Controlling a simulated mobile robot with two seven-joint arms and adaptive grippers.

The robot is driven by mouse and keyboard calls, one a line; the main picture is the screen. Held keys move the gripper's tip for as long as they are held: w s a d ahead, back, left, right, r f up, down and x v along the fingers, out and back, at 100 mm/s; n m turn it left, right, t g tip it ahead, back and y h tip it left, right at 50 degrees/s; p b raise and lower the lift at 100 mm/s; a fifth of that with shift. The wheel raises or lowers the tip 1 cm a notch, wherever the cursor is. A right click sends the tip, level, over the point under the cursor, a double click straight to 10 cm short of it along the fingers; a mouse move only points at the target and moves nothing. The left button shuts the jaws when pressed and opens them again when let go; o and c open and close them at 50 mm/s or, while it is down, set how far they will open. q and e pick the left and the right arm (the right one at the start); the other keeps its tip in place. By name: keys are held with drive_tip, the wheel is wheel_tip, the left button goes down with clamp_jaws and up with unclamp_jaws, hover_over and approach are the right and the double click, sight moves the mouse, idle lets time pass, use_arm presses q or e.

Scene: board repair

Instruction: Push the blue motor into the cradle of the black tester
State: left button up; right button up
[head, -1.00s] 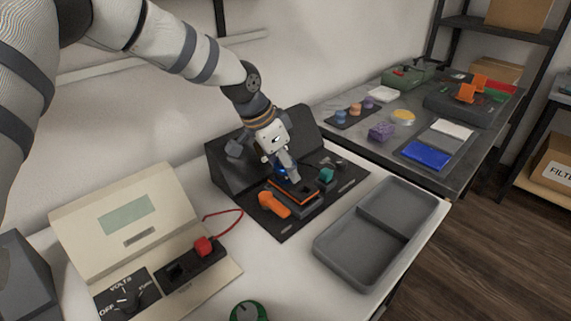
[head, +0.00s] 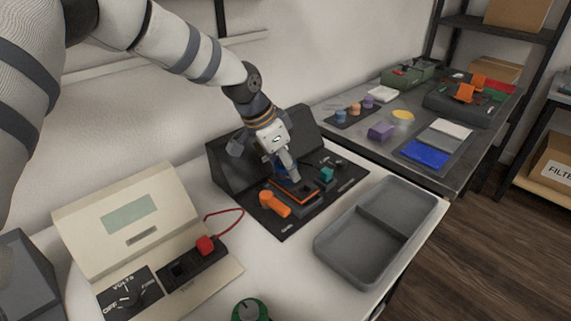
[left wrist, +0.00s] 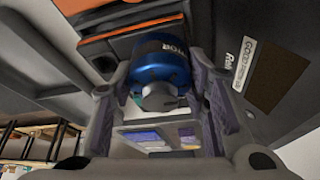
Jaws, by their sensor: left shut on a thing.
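The black tester (head: 228,165) stands on the white bench by the wall, with an orange-edged cradle (head: 311,201) and an orange lever (head: 277,207) on its base. My left gripper (head: 285,172) is over the cradle, pointing down. It is shut on the blue motor (left wrist: 160,62), which sits between the fingers in the left wrist view. In the head view the motor is mostly hidden by the gripper. An orange-edged part lies just beyond the motor in the left wrist view; whether they touch I cannot tell. My right gripper is not in view.
A grey two-part tray (head: 352,250) lies right of the tester. A beige voltage meter (head: 105,215) with a red plug (head: 205,245) stands at left. A green knob (head: 249,311) is at the front. A grey table (head: 455,180) with several parts is behind right.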

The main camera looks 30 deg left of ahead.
use_arm(q)
drive_tip(key=shift+f, duration=0.5)
idle(0.8)
drive_tip(key=shift+f, duration=0.45)
idle(0.8)
drive_tip(key=o, duration=1.5)
drive_tip(key=shift+f, duration=0.1)
drive_tip(key=shift+r+p, duration=0.7)
drive_tip(key=shift+r, duration=2.15)
drive_tip(key=shift+r+p, duration=0.35)
drive_tip(key=shift+r, duration=1.4)
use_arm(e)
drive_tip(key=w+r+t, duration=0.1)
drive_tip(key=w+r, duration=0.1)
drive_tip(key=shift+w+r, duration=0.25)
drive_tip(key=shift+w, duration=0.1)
